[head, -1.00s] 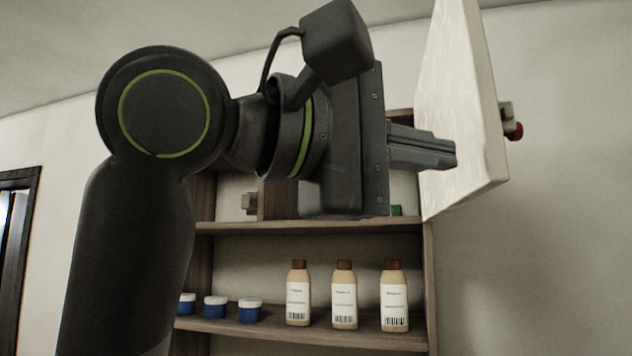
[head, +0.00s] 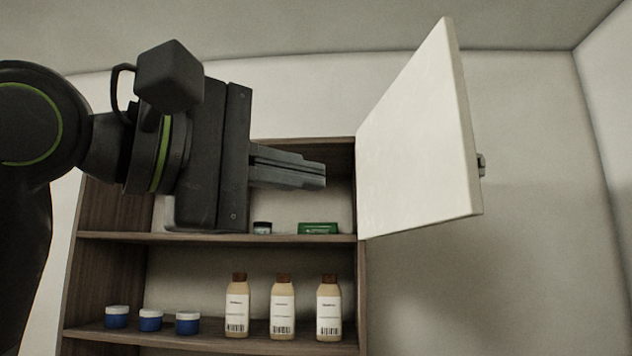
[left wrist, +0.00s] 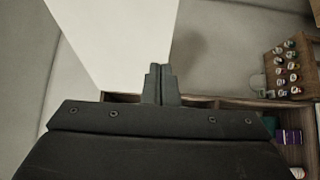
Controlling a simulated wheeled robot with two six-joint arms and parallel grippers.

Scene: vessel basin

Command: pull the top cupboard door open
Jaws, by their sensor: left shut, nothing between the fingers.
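The top cupboard door (head: 415,135) is a white panel hinged at the right side of the wooden cupboard (head: 110,207). It stands swung wide open, out from the cupboard front. A small grey handle (head: 481,165) shows on its far right side. The door also shows in the left wrist view (left wrist: 120,35). My left gripper (head: 325,176) is shut and empty. It is in front of the open top compartment, left of the door, with a gap between them in the head view. Its closed fingers also show in the left wrist view (left wrist: 161,84). My right gripper is in neither view.
A green box (head: 318,228) and a small dark-lidded jar (head: 262,228) sit in the top compartment. Below are tan bottles (head: 283,309) and blue jars (head: 150,321). In the left wrist view a wooden rack (left wrist: 290,70) holds several small items. The space right of the door is clear.

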